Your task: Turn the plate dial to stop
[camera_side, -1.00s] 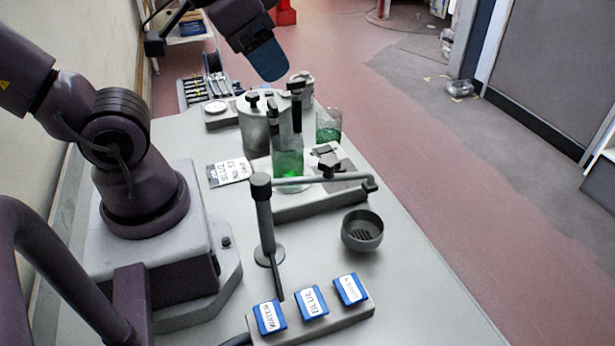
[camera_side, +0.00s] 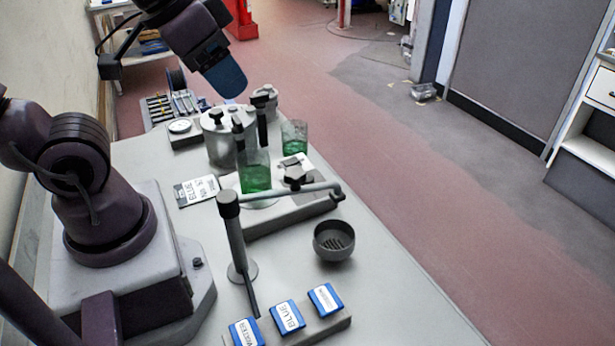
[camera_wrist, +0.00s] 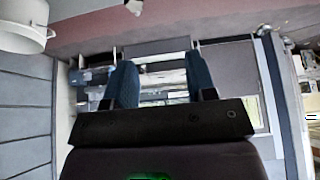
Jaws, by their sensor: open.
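A grey plate unit (camera_side: 262,218) lies on the bench in the side view. A dark star-shaped knob (camera_side: 295,178), seemingly the plate dial, is on its right part; its setting is too small to read. A glass beaker with green liquid (camera_side: 257,177) stands on the plate, with dark upright rods at it. My gripper (camera_side: 228,78) is above the far end of the bench, well apart from the knob. In the wrist view, my gripper (camera_wrist: 161,82) shows two blue fingers spread apart with nothing between them. The knob is not in the wrist view.
A tap (camera_side: 230,205) with a long spout crosses in front of the plate, close to the knob. A grey drain cup (camera_side: 333,240) and blue labelled blocks (camera_side: 287,316) are nearer. A metal pot (camera_side: 218,145) and another green beaker (camera_side: 294,136) stand behind. The bench's front right is bare.

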